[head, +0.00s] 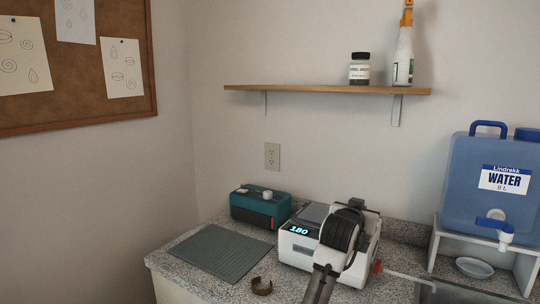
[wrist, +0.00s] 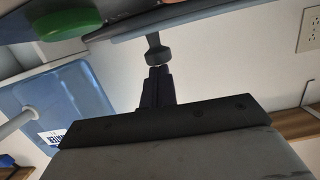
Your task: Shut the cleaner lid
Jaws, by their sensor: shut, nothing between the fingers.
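The cleaner (head: 297,250) is a white box with a lit "180" display on the counter in the head view. A grey panel shows on its top at the left; my arm covers much of the rest, so the lid's angle is unclear there. In the wrist view a grey slab that looks like the lid (wrist: 205,21) crosses the top, with a dark grey knob (wrist: 157,52) sticking out from it. My gripper (wrist: 158,71) is shut and empty, its fingertips right at the knob's end; whether they touch it is unclear. The fingertips are hidden in the head view.
A teal box (head: 258,208) stands left of the cleaner, behind a grey-green ribbed mat (head: 220,252). A brown ring-shaped piece (head: 262,286) lies in front. A blue water jug (head: 470,190) stands on a white stand at right, and a shelf (head: 320,89) hangs above.

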